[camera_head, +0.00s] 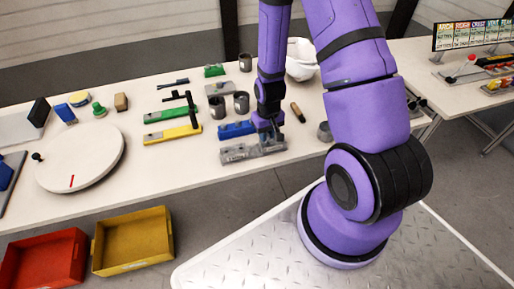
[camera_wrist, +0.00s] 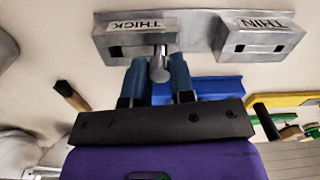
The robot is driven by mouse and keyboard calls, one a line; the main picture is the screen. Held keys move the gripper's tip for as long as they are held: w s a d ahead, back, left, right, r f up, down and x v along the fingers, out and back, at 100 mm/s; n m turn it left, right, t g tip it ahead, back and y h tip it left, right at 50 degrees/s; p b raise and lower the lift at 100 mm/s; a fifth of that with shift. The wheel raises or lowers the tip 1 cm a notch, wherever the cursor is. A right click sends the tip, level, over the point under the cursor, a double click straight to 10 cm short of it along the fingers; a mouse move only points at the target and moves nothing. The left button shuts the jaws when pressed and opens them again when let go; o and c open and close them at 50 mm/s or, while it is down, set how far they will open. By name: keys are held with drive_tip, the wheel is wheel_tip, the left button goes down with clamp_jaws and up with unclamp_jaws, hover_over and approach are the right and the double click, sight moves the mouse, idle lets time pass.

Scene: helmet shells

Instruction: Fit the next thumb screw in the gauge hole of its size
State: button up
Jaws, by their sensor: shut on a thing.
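The grey metal gauge (camera_head: 238,154) lies near the front edge of the table. In the wrist view, the gauge (camera_wrist: 199,27) has two raised blocks labelled THICK and THIN, with dark square openings in their faces. My gripper (camera_head: 268,140) is over the gauge. I cannot tell whether the screw is inside a hole. The screw is hidden in the head view.
A blue block (camera_head: 231,130) lies just behind the gauge. Yellow (camera_head: 165,136) and green (camera_head: 160,115) fixtures stand to the left. Grey cups (camera_head: 241,102), a brown-handled tool (camera_head: 298,111) and a white helmet shell (camera_head: 301,62) are nearby. Red and yellow bins (camera_head: 133,240) sit below the table.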

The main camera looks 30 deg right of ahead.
drive_tip(key=shift+f, duration=0.9)
idle(0.6)
drive_tip(key=o, duration=0.9)
drive_tip(key=shift+o, duration=0.2)
drive_tip(key=shift+d+r, duration=0.15)
drive_tip(key=shift+r, duration=5.25)
drive_tip(key=shift+r, duration=0.1)
